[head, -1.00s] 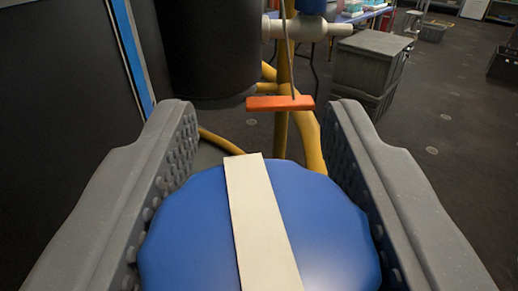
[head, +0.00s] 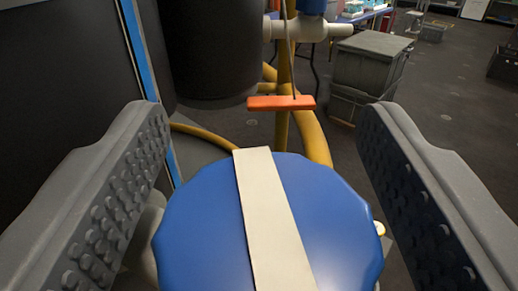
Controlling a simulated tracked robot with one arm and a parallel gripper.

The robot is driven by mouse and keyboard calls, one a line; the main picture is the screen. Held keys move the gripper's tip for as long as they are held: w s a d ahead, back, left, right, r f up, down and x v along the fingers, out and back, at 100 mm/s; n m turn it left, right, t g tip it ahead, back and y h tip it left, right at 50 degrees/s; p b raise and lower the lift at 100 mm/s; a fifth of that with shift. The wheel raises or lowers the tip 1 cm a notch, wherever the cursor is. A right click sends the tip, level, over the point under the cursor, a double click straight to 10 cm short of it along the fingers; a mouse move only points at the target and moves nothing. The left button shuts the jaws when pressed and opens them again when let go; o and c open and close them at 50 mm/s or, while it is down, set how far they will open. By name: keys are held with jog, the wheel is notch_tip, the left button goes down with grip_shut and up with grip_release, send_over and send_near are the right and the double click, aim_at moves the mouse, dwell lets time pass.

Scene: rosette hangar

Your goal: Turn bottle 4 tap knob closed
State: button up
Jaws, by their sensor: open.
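A large blue round knob (head: 200,230) with a scalloped edge fills the lower middle of the head view. A cream strip (head: 270,220) runs across its face, tilted slightly from upright, its top leaning left. My gripper (head: 262,150) is open, with one grey studded finger on each side of the knob. Gaps show between both fingers and the knob's rim. No bottle number is visible, so I cannot tell from the picture which bottle this knob belongs to.
An orange bar (head: 281,103) hangs on a cord beyond the knob, before a yellow post and hoses (head: 312,140). A dark cylinder (head: 210,50) and a dark panel with a blue strip (head: 138,50) stand left. Grey crates (head: 370,65) stand behind right on open floor.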

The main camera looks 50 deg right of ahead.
jog(key=b+v, duration=0.2)
jog(key=v, duration=1.1)
jog(key=shift+a, duration=0.25)
jog(key=shift+s, duration=0.2)
